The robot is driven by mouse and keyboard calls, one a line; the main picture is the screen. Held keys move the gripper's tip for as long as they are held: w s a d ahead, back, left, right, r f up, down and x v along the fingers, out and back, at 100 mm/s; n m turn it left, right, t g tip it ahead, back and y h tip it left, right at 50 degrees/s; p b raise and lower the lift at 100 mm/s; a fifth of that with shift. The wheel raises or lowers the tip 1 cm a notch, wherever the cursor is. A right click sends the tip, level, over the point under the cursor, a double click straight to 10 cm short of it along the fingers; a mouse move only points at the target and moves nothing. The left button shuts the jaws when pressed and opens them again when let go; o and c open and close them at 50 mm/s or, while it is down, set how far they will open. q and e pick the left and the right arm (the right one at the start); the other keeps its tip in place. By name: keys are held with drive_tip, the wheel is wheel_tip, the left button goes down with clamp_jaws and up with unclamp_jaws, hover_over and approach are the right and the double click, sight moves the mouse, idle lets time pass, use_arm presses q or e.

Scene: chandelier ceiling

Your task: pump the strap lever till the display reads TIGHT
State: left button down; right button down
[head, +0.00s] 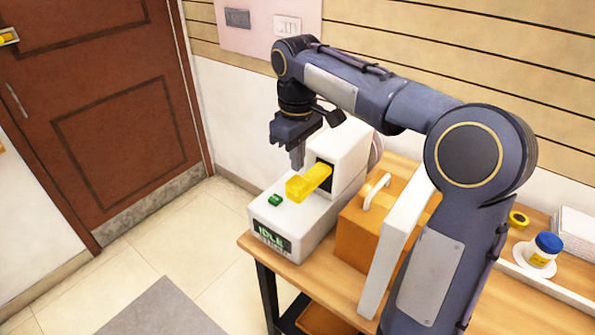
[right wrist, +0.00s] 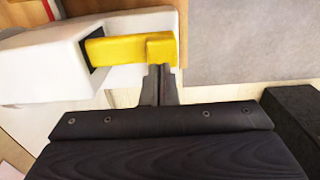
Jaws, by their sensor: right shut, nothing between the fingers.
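The strap machine is a white box (head: 290,228) at the left end of the wooden table. Its yellow lever (head: 310,182) sticks out of a dark slot in the taller white part. The display (head: 271,238) on its front reads IDLE in green. A green button (head: 275,200) sits on top near the lever. My right gripper (head: 297,160) points down above and beside the lever, shut and empty. In the right wrist view its closed fingertips (right wrist: 160,72) are right by the end of the yellow lever (right wrist: 130,49); I cannot tell whether they touch. My left gripper is not in view.
An orange-brown box (head: 360,233) with a pale handle and an upright white panel (head: 396,243) stand right of the machine. A blue-lidded jar (head: 544,249) and a yellow tape roll (head: 518,219) lie farther right. A brown door (head: 105,110) is at left, with open floor before it.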

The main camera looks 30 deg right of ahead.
sight(291, 197)
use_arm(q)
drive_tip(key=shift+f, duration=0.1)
use_arm(e)
drive_tip(key=shift+f, duration=1.5)
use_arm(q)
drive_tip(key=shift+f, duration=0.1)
